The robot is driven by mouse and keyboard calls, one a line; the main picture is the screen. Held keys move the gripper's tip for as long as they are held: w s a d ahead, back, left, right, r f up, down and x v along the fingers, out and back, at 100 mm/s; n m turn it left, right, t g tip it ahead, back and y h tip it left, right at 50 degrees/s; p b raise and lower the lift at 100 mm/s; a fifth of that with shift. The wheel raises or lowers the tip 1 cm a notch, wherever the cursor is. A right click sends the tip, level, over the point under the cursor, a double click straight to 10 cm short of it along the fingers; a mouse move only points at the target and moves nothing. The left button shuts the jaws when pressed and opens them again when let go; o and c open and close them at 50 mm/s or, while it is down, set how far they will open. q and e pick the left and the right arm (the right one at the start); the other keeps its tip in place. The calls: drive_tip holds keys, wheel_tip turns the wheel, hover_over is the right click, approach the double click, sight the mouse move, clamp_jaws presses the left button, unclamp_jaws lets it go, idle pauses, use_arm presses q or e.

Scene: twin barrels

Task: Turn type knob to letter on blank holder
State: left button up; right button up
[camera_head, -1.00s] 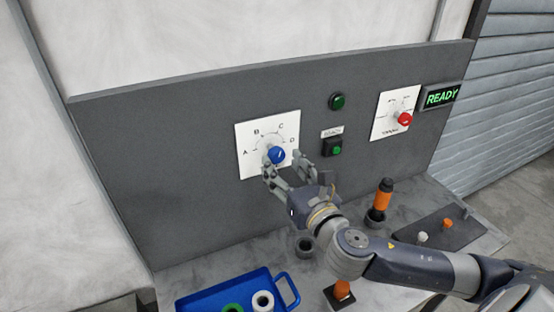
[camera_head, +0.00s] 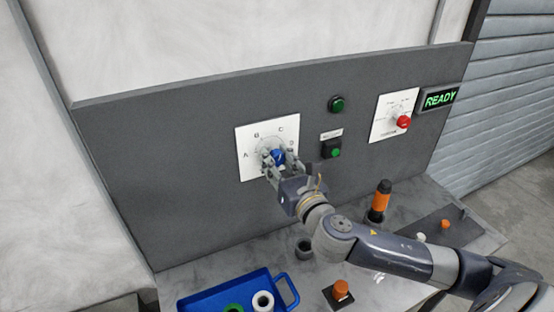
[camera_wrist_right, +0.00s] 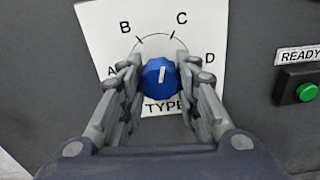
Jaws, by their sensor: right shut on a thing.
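The blue type knob (camera_head: 277,157) sits on a white plate (camera_head: 246,138) marked A, B, C and D, on the grey upright panel. In the right wrist view, the blue knob (camera_wrist_right: 161,78) has a white mark that points nearly straight up, between B and C. My right gripper (camera_head: 278,158) is shut on the knob, one finger at each side, and it also shows in the right wrist view (camera_wrist_right: 160,82). The fingers hide the knob's sides. No letter on a blank holder is readable. My left gripper is not in view.
A red knob (camera_head: 403,122), a green button (camera_head: 334,153) and a lit READY sign (camera_head: 440,98) are right of the plate. Below are a blue tray (camera_head: 210,302) with rings, an orange-and-black tool (camera_head: 379,203) and an orange-topped piece (camera_head: 340,289) on a dark base.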

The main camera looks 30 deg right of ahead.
drive_tip(key=shift+m, duration=1.4)
drive_tip(key=o, duration=1.1)
drive_tip(key=shift+s+a, duration=0.15)
drive_tip(key=shift+s, duration=1.7)
drive_tip(key=shift+s+a, duration=0.1)
drive_tip(key=shift+s, duration=1.75)
